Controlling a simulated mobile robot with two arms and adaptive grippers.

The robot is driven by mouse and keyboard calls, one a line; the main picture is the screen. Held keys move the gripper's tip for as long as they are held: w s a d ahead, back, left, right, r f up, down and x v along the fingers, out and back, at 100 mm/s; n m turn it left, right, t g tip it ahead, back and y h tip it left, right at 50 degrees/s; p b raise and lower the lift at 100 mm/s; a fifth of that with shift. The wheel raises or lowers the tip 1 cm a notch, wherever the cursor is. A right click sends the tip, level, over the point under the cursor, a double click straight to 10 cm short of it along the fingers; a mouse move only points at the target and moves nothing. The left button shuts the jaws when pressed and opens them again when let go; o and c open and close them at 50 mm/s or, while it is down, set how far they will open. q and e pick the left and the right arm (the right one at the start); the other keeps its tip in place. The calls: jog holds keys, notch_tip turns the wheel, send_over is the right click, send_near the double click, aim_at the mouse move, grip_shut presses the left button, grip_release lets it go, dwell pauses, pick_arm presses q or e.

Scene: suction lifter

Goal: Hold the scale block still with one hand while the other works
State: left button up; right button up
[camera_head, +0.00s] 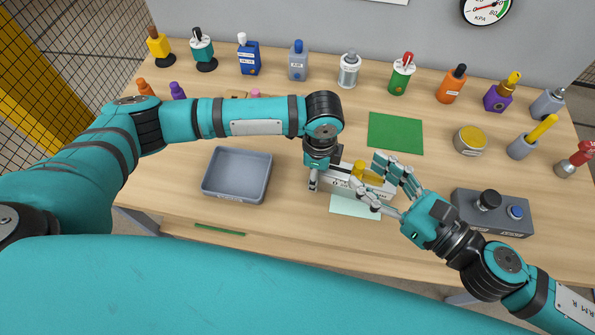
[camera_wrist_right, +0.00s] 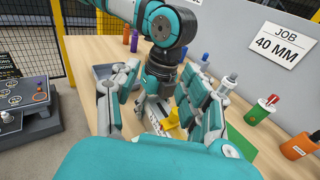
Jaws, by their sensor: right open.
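The white scale block (camera_head: 345,182) with a yellow part (camera_head: 358,169) on top sits on a pale mat (camera_head: 355,206) at the bench's middle. My left gripper (camera_head: 324,172) comes down over the block's left end; whether its fingers close on it is hidden. My right gripper (camera_head: 378,184) is open at the block's right side, its fingers spread near the yellow part. In the right wrist view, the yellow part (camera_wrist_right: 172,121) shows between my right fingers, with the left gripper (camera_wrist_right: 152,100) behind.
A grey tray (camera_head: 205,188) stands left of the block. A green mat (camera_head: 395,134) and a round yellow-topped tin (camera_head: 470,141) lie behind. Several coloured bottles line the back, including a green one (camera_head: 402,77).

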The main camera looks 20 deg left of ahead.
jog(key=s+a+r+n+g+y, duration=0.1)
jog(key=s+a+r+n+g, duration=0.1)
jog(key=a+n+g, duration=0.3)
jog(key=s+a+r+n+g+y, duration=0.2)
jog(key=a+n+g, duration=0.4)
jog(key=g, duration=0.3)
jog(key=shift+s+r+n, duration=0.5)
jog(key=shift+s+r, duration=0.15)
jog(key=shift+s, duration=0.35)
pick_arm(q)
jog(key=o, duration=1.4)
jog(key=shift+r, duration=0.1)
jog(key=shift+r, duration=3.45)
